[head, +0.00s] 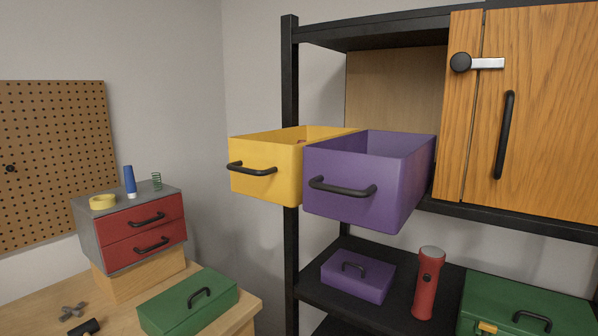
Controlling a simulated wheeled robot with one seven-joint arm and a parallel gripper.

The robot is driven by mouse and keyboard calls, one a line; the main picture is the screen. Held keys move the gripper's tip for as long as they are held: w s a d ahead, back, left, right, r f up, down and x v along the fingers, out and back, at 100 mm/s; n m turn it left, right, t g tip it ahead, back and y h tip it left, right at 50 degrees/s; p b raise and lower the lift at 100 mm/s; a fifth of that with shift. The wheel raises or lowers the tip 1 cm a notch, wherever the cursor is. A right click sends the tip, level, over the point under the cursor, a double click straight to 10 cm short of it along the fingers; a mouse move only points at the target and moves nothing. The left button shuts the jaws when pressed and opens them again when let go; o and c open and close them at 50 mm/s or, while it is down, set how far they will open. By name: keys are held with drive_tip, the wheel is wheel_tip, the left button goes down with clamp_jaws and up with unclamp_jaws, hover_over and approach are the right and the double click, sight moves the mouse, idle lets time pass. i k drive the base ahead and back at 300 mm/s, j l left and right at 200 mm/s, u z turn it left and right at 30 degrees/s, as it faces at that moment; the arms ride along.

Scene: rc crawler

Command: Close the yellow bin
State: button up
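The yellow bin (265,169) sticks out from the black shelf unit, pulled out toward me like an open drawer. Its black handle (252,169) is on its front face. A small reddish item seems to show at its inner rim. The purple bin (362,178) sticks out right beside it, to its right and nearer to me, and hides part of the yellow bin's right side. My gripper is not in view, so I see nothing touching the yellow bin.
A wooden door (525,110) with a latch (476,63) stands right of the bins. Below are a purple box (357,276), a red flashlight (428,284) and a green box (525,308). A workbench with a red drawer unit (144,226) is at left. Space before the yellow bin looks clear.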

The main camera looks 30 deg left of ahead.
sight(264, 166)
drive_tip(key=l+u, duration=0.1)
drive_tip(key=u, duration=0.65)
drive_tip(key=l+u, duration=0.15)
drive_tip(key=u, duration=0.2)
